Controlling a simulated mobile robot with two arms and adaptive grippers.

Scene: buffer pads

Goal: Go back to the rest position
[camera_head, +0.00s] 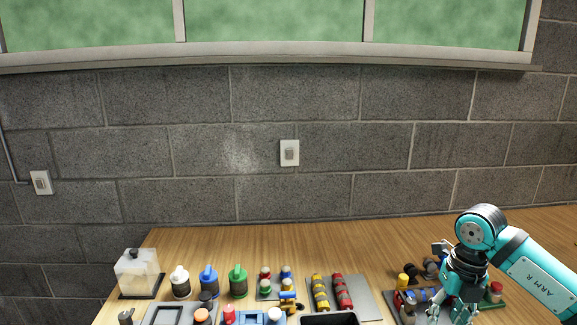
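My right gripper (455,306) points down over the right part of the wooden table (230,238), at the lower edge of the view. It is among a cluster of small coloured parts, and I cannot tell whether it touches any of them. Its fingertips are small and partly lost against these parts, so its opening is unclear. The teal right arm (535,275) comes in from the right edge and bends down at the wrist. My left gripper is not in view.
A clear box (138,272) stands at the left, beside white (180,284), blue (209,281) and green (238,282) bottles. Yellow (320,294) and red (342,292) rollers lie on a grey pad (367,292). A dark tray (330,320) is at the front. The table's back strip is clear.

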